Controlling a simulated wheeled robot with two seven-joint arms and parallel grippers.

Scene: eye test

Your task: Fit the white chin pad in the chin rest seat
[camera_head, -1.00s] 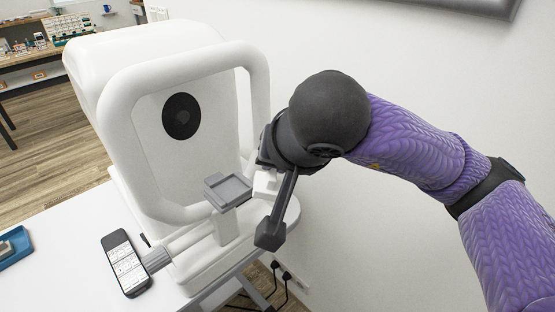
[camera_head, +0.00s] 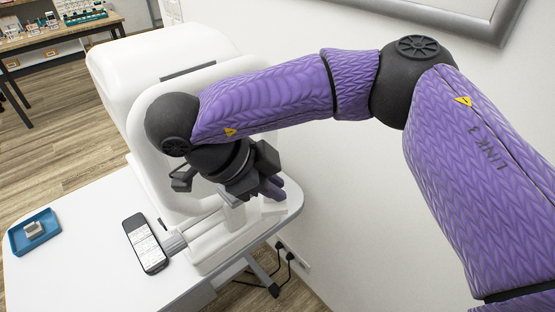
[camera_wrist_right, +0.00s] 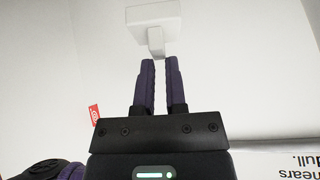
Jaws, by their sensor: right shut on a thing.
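My right gripper (camera_head: 272,187) is at the front of the white eye-test machine (camera_head: 150,62), low beside its face frame. In the wrist view, my right gripper (camera_wrist_right: 160,64) is shut on the narrow stem of the white chin pad (camera_wrist_right: 153,14). The pad's broad block sticks out beyond the purple fingertips. My wrist and gripper cover the place of the grey chin rest seat, so I cannot tell how pad and seat lie to each other. My left gripper is not in view.
A phone (camera_head: 145,244) lies on the white table (camera_head: 85,270) left of the machine's base. A blue tray (camera_head: 14,240) with a small pale block (camera_head: 35,230) stands at the table's left. A wall is close on the right. The table between tray and phone is clear.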

